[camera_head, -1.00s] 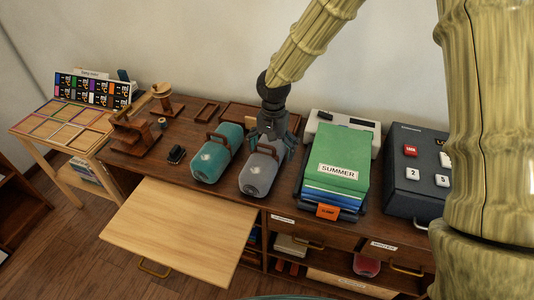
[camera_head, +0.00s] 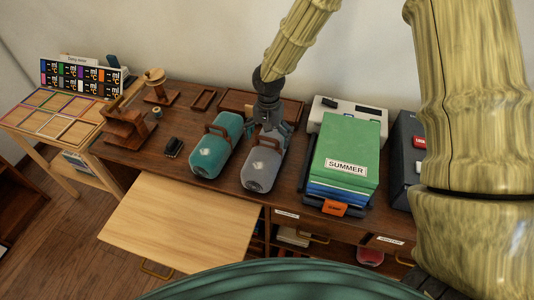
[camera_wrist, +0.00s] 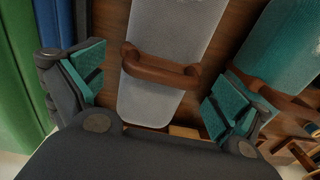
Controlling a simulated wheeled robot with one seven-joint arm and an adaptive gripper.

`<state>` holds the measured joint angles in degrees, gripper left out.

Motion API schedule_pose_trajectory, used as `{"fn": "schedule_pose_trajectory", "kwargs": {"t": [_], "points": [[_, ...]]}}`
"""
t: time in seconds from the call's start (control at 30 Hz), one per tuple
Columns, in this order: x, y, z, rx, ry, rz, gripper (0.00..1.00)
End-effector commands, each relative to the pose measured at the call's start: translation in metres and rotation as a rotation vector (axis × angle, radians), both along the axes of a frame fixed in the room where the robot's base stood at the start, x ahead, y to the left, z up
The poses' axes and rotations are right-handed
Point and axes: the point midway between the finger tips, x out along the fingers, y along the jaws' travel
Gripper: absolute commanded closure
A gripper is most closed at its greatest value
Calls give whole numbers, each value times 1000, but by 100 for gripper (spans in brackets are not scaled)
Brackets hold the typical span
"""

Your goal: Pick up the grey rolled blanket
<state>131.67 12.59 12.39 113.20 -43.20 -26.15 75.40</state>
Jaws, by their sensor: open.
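The grey rolled blanket (camera_head: 261,168) lies on the dark wooden dresser top, with a brown carrying handle across it. It also shows in the wrist view (camera_wrist: 155,100), where its handle (camera_wrist: 160,66) runs between my fingers. My gripper (camera_head: 268,128) is over the far part of the blanket. In the wrist view my gripper (camera_wrist: 155,88) is open, with one teal-padded finger on each side of the blanket and a gap on both sides. Whether the fingertips reach below its top cannot be told.
A teal rolled blanket (camera_head: 216,152) lies close on the left of the grey one. A stack of green and blue folders labelled SUMMER (camera_head: 348,150) stands close on the right. A dark keypad box (camera_head: 405,150) is farther right. A pale board (camera_head: 180,220) juts out in front.

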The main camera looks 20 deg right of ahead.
Motion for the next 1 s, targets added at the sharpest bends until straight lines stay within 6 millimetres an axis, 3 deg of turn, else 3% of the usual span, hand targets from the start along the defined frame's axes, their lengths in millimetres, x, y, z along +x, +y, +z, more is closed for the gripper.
{"fn": "schedule_pose_trajectory", "kwargs": {"t": [0.17, 0.6, 0.97, 1.0], "points": [[-1, 2, -6, 0, 3, 1, 0], [-2, 6, -46, -1, 1, 3, 0], [-1, 6, -53, -1, -1, 3, 0], [-1, 6, -53, -1, -1, 3, 4]]}}
